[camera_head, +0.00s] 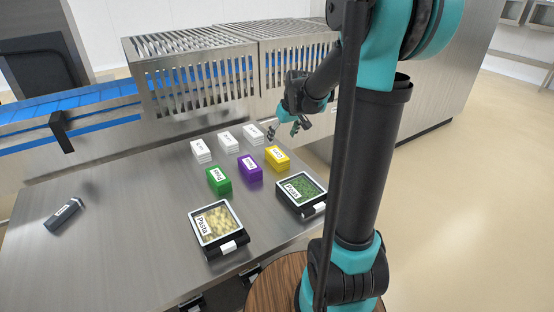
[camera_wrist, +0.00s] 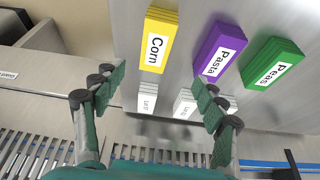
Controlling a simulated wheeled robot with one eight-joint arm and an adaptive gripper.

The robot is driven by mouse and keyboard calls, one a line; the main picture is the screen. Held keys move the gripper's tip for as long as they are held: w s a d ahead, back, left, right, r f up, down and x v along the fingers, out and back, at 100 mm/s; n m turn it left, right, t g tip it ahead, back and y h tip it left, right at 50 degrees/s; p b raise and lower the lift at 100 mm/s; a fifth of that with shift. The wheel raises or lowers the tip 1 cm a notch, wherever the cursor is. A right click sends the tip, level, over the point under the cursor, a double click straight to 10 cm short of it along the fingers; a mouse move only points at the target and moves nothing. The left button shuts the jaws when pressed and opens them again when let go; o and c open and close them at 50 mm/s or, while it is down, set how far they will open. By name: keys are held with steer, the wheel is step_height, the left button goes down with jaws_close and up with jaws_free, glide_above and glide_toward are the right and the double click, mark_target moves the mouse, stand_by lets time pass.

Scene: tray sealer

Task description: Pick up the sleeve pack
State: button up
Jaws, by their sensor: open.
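Three coloured packs stand on the steel table: yellow "Corn" (camera_head: 277,159), purple "Pasta" (camera_head: 250,168) and green "Peas" (camera_head: 218,180). Behind them is a row of white labelled packs (camera_head: 228,142). I cannot tell which is the sleeve pack. In the wrist view, the yellow (camera_wrist: 157,40), purple (camera_wrist: 219,53) and green (camera_wrist: 272,63) packs lie beyond my fingers, and white packs (camera_wrist: 148,98) show between them. My gripper (camera_head: 284,131) is open and empty, above the table's back right near the yellow pack; it also shows in the wrist view (camera_wrist: 159,92).
Two black-framed trays, pasta (camera_head: 215,224) and peas (camera_head: 301,191), sit near the front edge. A dark labelled object (camera_head: 65,215) lies at the left. The slatted sealer guard (camera_head: 195,85) and blue conveyor (camera_head: 110,120) stand behind. The table's left middle is clear.

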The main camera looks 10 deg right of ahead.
mark_target(277, 154)
steer(key=x, duration=0.8)
steer(key=shift+f, duration=0.35)
steer(key=x, duration=0.4)
steer(key=shift+w+d, duration=0.3)
steer(key=shift+w, duration=0.05)
steer(key=shift+w+a+f, duration=0.1)
steer(key=shift+w+f, duration=0.05)
steer(key=shift+f, duration=0.4)
steer(key=shift+f, duration=0.2)
steer(key=shift+c, duration=0.5)
steer(key=c, duration=1.3)
steer(key=shift+c, duration=0.2)
